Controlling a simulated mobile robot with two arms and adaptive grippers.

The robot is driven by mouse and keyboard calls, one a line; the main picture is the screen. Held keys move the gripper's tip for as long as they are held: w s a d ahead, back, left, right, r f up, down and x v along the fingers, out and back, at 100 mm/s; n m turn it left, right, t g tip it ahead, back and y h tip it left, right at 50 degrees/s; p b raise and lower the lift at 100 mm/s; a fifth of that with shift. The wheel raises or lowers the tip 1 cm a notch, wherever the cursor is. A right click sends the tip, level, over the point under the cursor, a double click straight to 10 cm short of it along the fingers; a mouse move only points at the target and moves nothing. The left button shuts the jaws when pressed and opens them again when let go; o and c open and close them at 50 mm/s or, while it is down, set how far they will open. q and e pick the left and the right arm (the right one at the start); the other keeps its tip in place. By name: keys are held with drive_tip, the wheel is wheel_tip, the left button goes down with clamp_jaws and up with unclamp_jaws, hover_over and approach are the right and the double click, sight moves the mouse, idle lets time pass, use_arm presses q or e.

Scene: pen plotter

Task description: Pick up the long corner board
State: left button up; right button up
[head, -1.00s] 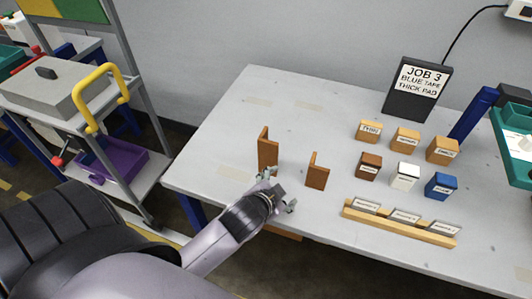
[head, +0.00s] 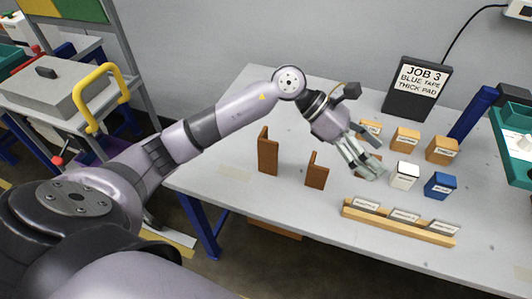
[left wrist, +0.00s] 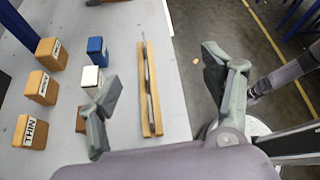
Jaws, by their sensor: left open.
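Two brown corner boards stand upright on the grey table, left of centre in the head view. The taller one (head: 268,157) is on the left, and the shorter one (head: 316,175) is to its right. My left gripper (head: 368,168) is open and empty, held above the table to the right of both boards, over the small blocks. In the left wrist view its fingers (left wrist: 163,100) are spread wide, with neither corner board visible between them. My right gripper is not in view.
Small tan, brown, white (head: 404,176) and blue (head: 440,186) blocks stand under and beside the gripper. A wooden holder (head: 398,224) with labelled plates lies at the front. A dark JOB 3 sign (head: 417,88) stands behind. Bare table surrounds the boards.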

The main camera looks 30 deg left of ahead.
use_arm(q)
drive_tip(key=w+a+f+m+y, duration=0.25)
drive_tip(key=a+y, duration=0.35)
drive_tip(key=a, duration=0.5)
drive_tip(key=r+n+g+y, duration=0.1)
drive_tip(key=r+g+y, duration=0.1)
drive_tip(key=y, duration=0.4)
hover_over(268, 147)
drive_tip(key=w, duration=0.2)
drive_tip(key=f+p, duration=0.1)
drive_tip(key=f, duration=0.4)
drive_tip(key=a+f+p, duration=0.1)
drive_tip(key=f+p, duration=0.1)
drive_tip(key=f, duration=0.4)
drive_tip(key=f+p, duration=0.2)
drive_tip(key=f, duration=0.3)
drive_tip(key=shift+w+a+f, duration=0.15)
drive_tip(key=shift+w+a, duration=0.15)
drive_tip(key=shift+a, duration=0.05)
drive_tip(key=shift+f, duration=0.45)
drive_tip(key=shift+c, duration=0.2)
clamp_jaws()
